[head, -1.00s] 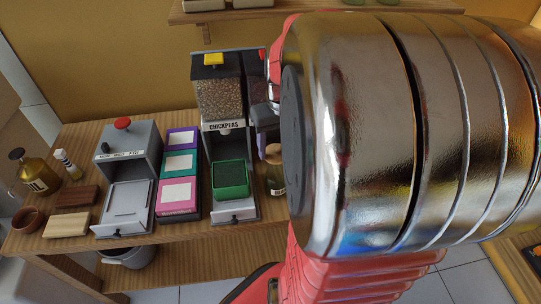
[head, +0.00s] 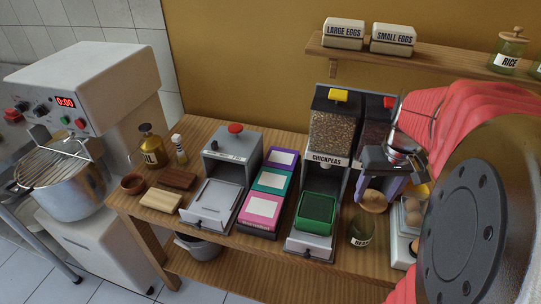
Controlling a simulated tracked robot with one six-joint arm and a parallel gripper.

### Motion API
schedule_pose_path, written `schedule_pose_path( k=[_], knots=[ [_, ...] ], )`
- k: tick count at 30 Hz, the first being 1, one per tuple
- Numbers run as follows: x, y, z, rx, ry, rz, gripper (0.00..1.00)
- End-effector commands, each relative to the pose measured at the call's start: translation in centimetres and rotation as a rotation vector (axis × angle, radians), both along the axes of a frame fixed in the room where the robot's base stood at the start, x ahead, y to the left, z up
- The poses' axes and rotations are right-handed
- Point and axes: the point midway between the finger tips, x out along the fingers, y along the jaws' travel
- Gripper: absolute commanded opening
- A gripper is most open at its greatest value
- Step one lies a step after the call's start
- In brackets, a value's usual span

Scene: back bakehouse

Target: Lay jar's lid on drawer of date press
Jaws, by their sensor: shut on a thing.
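The date press, which I take to be the grey machine with a red knob (head: 233,144), stands on the wooden bench; its label is too small to read. Its pale grey drawer (head: 212,201) is pulled out at the front, and its flat top looks bare.
Between the press and jar stand a rack of coloured boxes (head: 263,207) and the chickpea dispenser (head: 331,130) with a green tub (head: 316,210) on its tray. Wooden blocks (head: 161,200) lie left of the drawer. An egg holder (head: 411,215) is right of the jar.

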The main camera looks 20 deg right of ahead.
Motion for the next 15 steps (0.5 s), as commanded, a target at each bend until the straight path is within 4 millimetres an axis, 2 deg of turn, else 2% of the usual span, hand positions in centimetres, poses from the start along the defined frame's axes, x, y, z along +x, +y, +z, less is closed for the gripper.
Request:
schedule_pose_path(
  k=[15],
  knots=[
    [0.0, 0.7, -4.3, 0.005, 0.007, 0.552, 0.35]
  ],
)
